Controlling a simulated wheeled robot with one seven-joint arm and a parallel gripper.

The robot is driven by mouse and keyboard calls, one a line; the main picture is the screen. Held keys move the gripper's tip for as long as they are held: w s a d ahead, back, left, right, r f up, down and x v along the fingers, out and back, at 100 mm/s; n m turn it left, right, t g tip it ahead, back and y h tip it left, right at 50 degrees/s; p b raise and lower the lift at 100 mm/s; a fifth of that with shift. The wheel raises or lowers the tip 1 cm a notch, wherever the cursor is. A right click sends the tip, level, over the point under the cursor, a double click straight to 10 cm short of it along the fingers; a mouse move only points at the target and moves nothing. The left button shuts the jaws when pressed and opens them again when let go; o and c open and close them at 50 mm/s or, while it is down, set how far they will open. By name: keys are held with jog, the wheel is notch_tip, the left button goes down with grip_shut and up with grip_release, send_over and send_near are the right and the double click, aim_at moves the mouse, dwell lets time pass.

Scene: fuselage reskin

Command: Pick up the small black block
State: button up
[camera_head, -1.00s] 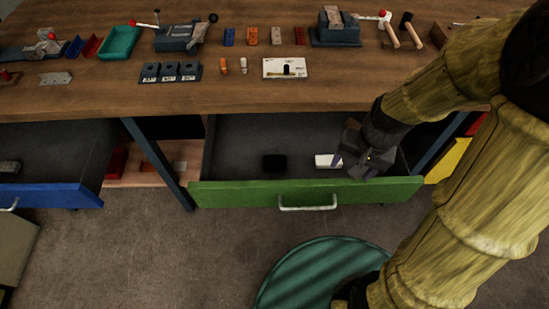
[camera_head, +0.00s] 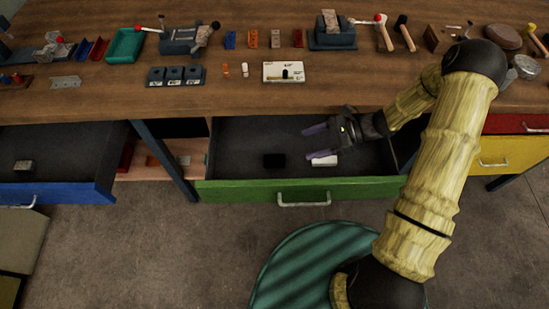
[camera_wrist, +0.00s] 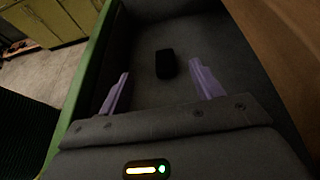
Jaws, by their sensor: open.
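The small black block (camera_head: 274,160) lies on the floor of the open green-fronted drawer (camera_head: 300,190), left of the drawer's middle. It also shows in the wrist view (camera_wrist: 166,64), ahead of and between the two purple fingers. My gripper (camera_head: 314,142) is open and empty, over the drawer to the right of the block, with its fingers pointing left toward it. The gripper shows at the bottom of the wrist view (camera_wrist: 162,85). The fingers are apart from the block.
A white block (camera_head: 324,160) lies in the same drawer, just below my lower finger in the head view. The drawer walls and the wooden bench top (camera_head: 300,98) bound the space. An open blue drawer (camera_head: 60,193) is at the left. Tools and fixtures stand on the bench.

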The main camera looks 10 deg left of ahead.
jog(key=shift+m+t, duration=0.3)
jog(key=shift+t, duration=0.1)
jog(key=d, duration=0.1)
jog(key=d+f, duration=0.1)
jog(key=d, duration=0.3)
jog(key=shift+f, duration=0.4)
jog(key=shift+a, duration=0.2)
jog(key=shift+s+a, duration=0.1)
jog(key=shift+s+a+f, duration=0.1)
jog(key=shift+a+f, duration=0.05)
jog(key=shift+a, duration=0.15)
send_near(278, 159)
jog(key=x, duration=0.5)
jog(key=shift+s+a+p, duration=0.2)
jog(key=shift+s+p, duration=0.15)
jog(key=shift+a, duration=0.25)
jog(key=shift+w+p+x, duration=0.15)
jog(key=shift+p+x, duration=0.05)
jog(key=shift+x, duration=1.1)
jog(key=shift+w+p+x, duration=0.15)
jog(key=shift+x, duration=1.15)
jog(key=shift+f, duration=0.15)
